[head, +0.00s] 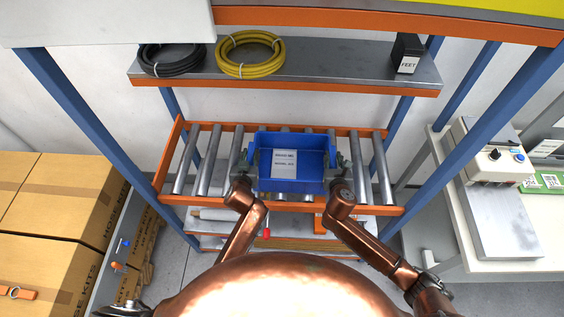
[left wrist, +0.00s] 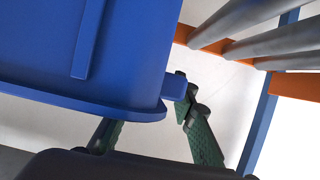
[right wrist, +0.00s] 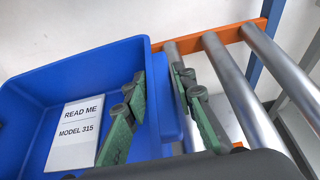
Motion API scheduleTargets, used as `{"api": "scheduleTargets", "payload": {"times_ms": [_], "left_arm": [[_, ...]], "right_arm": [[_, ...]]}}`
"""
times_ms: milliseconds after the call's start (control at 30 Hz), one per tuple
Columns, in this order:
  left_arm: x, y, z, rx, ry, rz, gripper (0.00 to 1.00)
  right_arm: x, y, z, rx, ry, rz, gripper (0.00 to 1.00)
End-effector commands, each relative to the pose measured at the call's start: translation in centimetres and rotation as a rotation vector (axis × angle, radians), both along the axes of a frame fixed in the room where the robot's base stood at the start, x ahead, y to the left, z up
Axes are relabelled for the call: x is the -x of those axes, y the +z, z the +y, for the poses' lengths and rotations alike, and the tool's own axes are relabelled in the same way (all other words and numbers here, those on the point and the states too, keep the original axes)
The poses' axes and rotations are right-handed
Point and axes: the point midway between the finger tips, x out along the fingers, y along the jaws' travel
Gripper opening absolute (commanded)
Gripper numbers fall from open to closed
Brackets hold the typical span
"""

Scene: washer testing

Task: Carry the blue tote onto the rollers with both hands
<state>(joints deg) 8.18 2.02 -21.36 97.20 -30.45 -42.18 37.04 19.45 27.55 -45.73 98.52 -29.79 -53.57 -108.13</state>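The blue tote (head: 308,183) is over the middle of the roller rack in the head view, upright, with a white "READ ME MODEL 315" card (head: 284,163) inside. I cannot tell whether its bottom touches the rollers (head: 361,170). My left gripper (head: 249,163) is at its left end. My right gripper (head: 337,163) is at the right end. In the right wrist view its fingers (right wrist: 160,85) close on the end wall, one inside and one outside.
The orange rack frame (head: 172,165) surrounds the rollers. A shelf above (head: 320,62) holds black (head: 172,60) and yellow (head: 250,55) hose coils and a "FEET" box (head: 406,53). Cardboard boxes (head: 50,200) stand left; a bench with a control box (head: 490,160) stands right.

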Motion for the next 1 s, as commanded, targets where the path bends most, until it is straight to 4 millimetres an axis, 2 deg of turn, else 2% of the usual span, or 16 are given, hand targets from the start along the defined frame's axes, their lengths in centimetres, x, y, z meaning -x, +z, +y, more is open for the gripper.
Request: {"api": "scheduleTargets", "payload": {"times_ms": [167, 400, 533, 667, 1000], "left_arm": [[0.0, 0.2, 0.0, 0.000, -0.001, -0.002, 0.37], [0.0, 0.2, -0.1, 0.001, -0.001, -0.002, 0.37], [0.7, 0.5, -0.1, 0.002, 0.000, -0.002, 0.37], [2.6, 1.2, -0.1, 0.004, -0.001, -0.002, 0.37], [8.9, 3.8, 0.0, 0.003, 0.000, 0.000, 0.37]], "right_arm": [[0.0, 0.2, 0.0, 0.000, 0.001, -0.001, 0.37], [0.0, 0.1, 0.0, 0.000, 0.001, -0.001, 0.37], [0.0, 0.1, 0.0, 0.000, 0.001, -0.001, 0.37], [0.0, 0.1, 0.0, 0.000, 0.001, -0.001, 0.37], [0.0, 0.1, 0.1, 0.000, 0.001, -0.001, 0.37]]}}
